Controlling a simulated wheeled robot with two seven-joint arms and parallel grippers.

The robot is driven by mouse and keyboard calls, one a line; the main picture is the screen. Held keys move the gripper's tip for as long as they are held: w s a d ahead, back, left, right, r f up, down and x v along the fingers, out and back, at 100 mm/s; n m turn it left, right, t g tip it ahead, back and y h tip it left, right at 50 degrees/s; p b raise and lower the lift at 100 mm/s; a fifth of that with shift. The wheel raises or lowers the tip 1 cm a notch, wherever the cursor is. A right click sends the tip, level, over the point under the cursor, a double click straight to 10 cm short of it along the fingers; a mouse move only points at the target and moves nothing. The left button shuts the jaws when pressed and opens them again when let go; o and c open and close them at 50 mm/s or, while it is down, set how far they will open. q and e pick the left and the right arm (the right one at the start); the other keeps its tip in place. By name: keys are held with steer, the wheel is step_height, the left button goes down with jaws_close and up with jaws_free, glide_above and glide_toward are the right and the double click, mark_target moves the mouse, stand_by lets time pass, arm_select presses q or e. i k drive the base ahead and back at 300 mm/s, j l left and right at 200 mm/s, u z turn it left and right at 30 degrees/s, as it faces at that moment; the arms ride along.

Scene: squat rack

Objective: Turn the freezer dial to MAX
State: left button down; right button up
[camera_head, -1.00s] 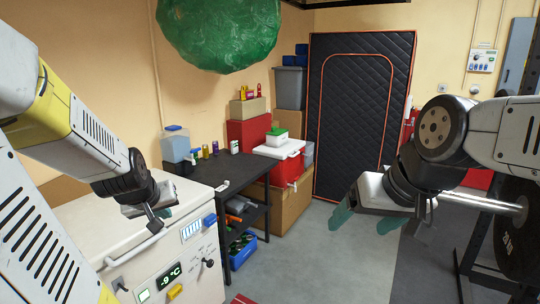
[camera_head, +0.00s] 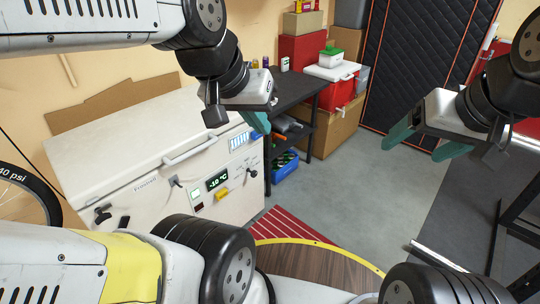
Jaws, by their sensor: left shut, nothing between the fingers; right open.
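The white chest freezer (camera_head: 130,150) stands at the left, its front panel facing me. Its green display (camera_head: 217,181) reads about -10 °C. A small black dial (camera_head: 251,172) sits right of the display; its setting is too small to read. My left gripper (camera_head: 262,122) is above the freezer's right end, over the dial in the picture and apart from it, with its teal fingers shut and empty. My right gripper (camera_head: 427,146) is open and empty over the floor at the right, far from the freezer.
A yellow switch (camera_head: 222,194) and a lid handle (camera_head: 190,152) are on the freezer. A dark table (camera_head: 290,88) stands behind it, with a blue bin (camera_head: 285,165) below. A red striped mat (camera_head: 288,226) lies in front. Grey floor (camera_head: 350,180) is clear; a rack (camera_head: 510,225) stands right.

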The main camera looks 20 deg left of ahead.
mark_target(254, 173)
steer(key=i+u, duration=0.3)
steer(key=u, duration=0.15)
steer(key=i+u, duration=0.3)
steer(key=u, duration=0.2)
steer(key=i+l+u, duration=0.2)
steer(key=u, duration=0.25)
steer(key=i, duration=0.1)
